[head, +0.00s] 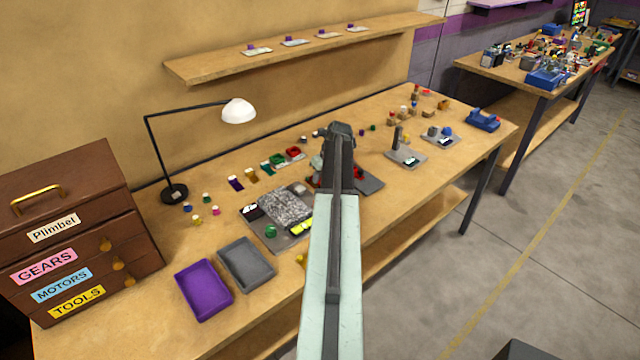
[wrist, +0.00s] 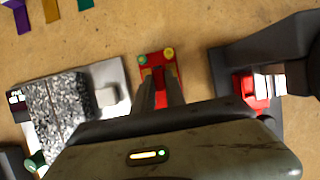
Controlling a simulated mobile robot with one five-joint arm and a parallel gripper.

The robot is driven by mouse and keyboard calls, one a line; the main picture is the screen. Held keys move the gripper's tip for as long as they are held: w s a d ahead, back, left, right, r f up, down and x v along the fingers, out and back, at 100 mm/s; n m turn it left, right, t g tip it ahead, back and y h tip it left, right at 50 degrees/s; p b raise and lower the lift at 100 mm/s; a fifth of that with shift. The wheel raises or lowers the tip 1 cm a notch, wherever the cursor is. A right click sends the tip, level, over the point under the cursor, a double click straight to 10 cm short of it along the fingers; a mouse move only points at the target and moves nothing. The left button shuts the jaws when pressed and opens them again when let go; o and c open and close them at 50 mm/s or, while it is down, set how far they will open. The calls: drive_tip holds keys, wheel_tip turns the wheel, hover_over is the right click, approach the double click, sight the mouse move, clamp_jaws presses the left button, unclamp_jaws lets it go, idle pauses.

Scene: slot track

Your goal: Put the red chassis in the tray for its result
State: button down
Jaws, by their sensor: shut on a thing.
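In the head view my arm hides the fingers and most of the chassis; some red shows beside the arm. A purple tray (head: 204,290) and a grey tray (head: 246,264) lie side by side at the bench's near left. Both look empty.
A rough grey track rig (head: 288,206) is left of my arm; in the wrist view it is left of the gripper. A dark stand (wrist: 228,75) with a red part is at right. A lamp (head: 238,110) and a drawer cabinet (head: 70,235) stand left. Small parts line the back.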

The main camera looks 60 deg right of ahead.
drive_tip(key=shift+r, duration=0.15)
drive_tip(key=shift+f, duration=0.2)
drive_tip(key=c, duration=1.4)
unclamp_jaws()
